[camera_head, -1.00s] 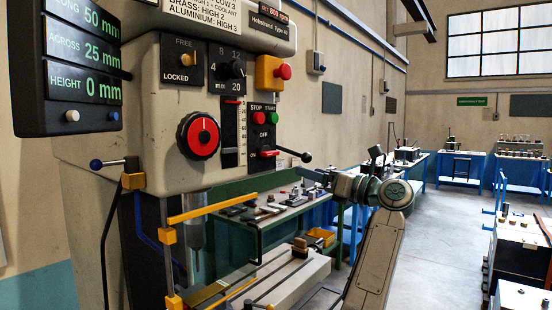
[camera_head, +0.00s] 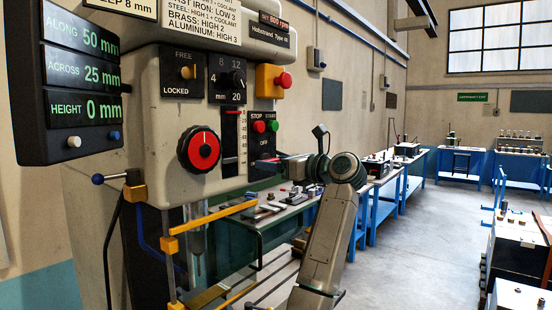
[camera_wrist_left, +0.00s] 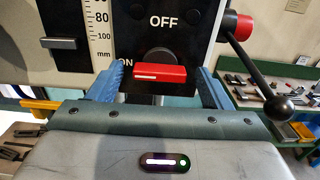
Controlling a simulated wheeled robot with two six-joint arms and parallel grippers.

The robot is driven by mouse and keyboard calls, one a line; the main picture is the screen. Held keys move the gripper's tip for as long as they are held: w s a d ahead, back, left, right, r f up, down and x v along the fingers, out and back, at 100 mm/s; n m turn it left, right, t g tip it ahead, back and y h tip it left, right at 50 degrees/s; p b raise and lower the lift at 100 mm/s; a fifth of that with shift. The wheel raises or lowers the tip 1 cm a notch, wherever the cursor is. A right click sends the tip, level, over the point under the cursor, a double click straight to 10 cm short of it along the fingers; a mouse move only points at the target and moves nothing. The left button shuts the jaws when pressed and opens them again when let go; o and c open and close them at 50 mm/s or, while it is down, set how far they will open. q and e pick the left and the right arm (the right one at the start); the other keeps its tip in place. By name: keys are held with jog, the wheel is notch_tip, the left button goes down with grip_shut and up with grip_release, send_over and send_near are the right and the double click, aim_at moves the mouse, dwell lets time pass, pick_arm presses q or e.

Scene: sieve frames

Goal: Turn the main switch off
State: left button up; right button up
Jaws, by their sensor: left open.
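The main switch (camera_wrist_left: 160,73) is a red bar handle on a dark panel in the left wrist view. It lies level, its white mark towards the ON label at its left; OFF is printed above. My left gripper (camera_wrist_left: 159,78) is open, with one blue finger on each side of the handle, and gaps show between fingers and handle. In the head view my left gripper (camera_head: 275,163) is at the lower part of the switch panel and largely covers the switch. My right gripper is not in view.
A black lever with a ball knob (camera_wrist_left: 278,107) sticks out close to the right finger. Above the switch are red STOP (camera_head: 257,127) and green START (camera_head: 273,125) buttons, with a red mushroom button (camera_head: 284,80) higher. A yellow bar (camera_head: 213,216) lies below left.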

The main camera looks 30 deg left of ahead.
pick_arm(q)
jog(key=shift+a, duration=0.15)
jog(key=c, duration=1)
jog(key=shift+m, duration=0.4)
jog(key=m+p, duration=0.3)
jog(key=m, duration=1.4)
jog(key=shift+r, duration=0.1)
jog(key=shift+m, duration=0.3)
